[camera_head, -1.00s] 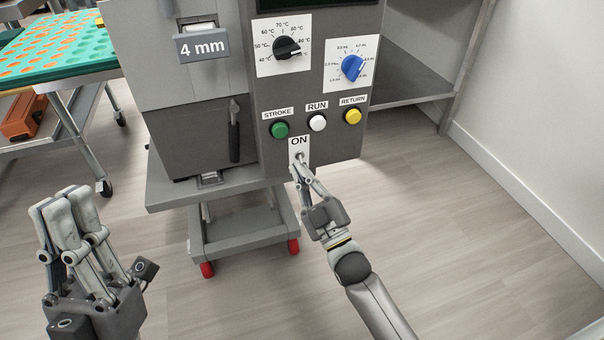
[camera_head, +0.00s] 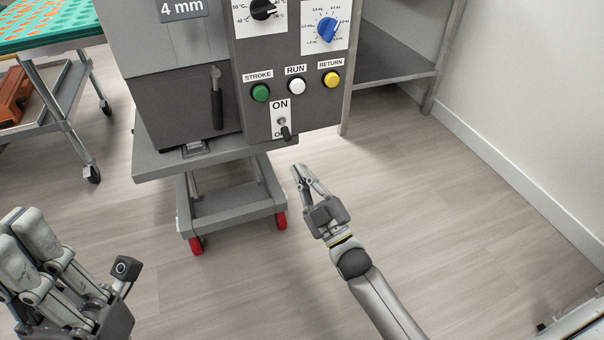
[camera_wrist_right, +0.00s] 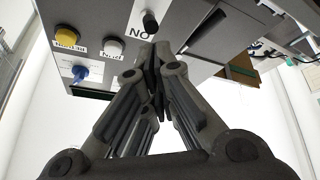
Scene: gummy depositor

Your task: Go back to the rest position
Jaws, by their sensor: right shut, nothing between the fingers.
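My right gripper (camera_head: 300,173) is shut and empty. It hangs in free space in front of the machine, below and apart from the control panel (camera_head: 325,103). In the right wrist view its fingertips (camera_wrist_right: 155,62) meet, with the panel behind them. The toggle switch (camera_head: 285,129) sits under the ON label; its dark lever points down and partly covers the lower label. My left gripper (camera_head: 22,216) is at the lower left, cut by the picture edge. Its fingers lie together with nothing seen between them.
Green (camera_head: 261,93), white (camera_head: 296,87) and yellow (camera_head: 332,79) buttons sit above the switch. The machine stands on a cart (camera_head: 235,206) with red wheels. A tray cart (camera_head: 55,105) is at the left, a grey shelf (camera_head: 395,62) at the back right.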

